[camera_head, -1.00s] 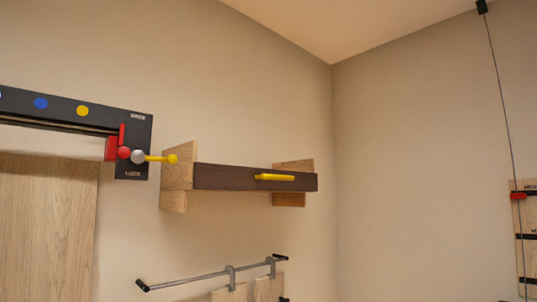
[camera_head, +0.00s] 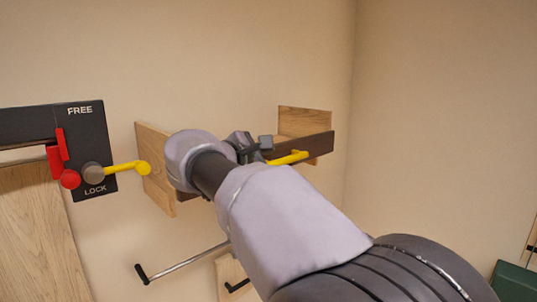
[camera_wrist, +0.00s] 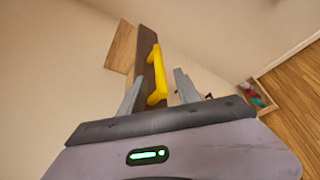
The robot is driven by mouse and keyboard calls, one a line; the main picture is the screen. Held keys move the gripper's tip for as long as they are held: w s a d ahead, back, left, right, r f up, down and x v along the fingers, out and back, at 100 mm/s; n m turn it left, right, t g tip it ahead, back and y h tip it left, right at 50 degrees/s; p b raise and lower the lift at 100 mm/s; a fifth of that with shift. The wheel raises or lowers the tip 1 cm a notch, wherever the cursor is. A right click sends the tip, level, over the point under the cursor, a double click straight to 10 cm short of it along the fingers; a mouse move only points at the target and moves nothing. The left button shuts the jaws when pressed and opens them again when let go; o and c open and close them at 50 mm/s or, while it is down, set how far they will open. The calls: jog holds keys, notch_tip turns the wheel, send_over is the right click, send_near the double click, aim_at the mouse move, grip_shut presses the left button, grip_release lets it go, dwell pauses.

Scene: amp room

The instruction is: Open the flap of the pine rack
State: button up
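The pine rack has two pale wooden side panels, the left one (camera_head: 152,162) and the right one (camera_head: 305,122), on the wall. Its dark brown flap (camera_head: 318,147) spans between them, partly hidden behind my arm. A yellow bar handle (camera_head: 290,158) is on the flap's front. My gripper (camera_head: 262,148) is at the flap, close to the handle. In the wrist view my gripper (camera_wrist: 159,80) is open, and the yellow handle (camera_wrist: 155,72) appears between its two grey fingers, with gaps on both sides. The flap (camera_wrist: 150,45) looks shut.
A black panel (camera_head: 92,130) with a yellow lever (camera_head: 122,167), red parts and FREE/LOCK lettering is on the wall at left. A green box (camera_head: 515,282) is at lower right.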

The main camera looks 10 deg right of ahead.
aim_at(286, 159)
jog(key=p+x, duration=0.1)
jog(key=x, duration=0.7)
jog(key=shift+w+p, duration=0.15)
jog(key=shift+p, duration=0.2)
jog(key=shift+w+d+f, duration=0.2)
jog(key=shift+w, duration=0.3)
jog(key=shift+s+r, duration=0.1)
jog(key=shift+s, duration=0.1)
jog(key=shift+c, duration=0.8)
grip_shut()
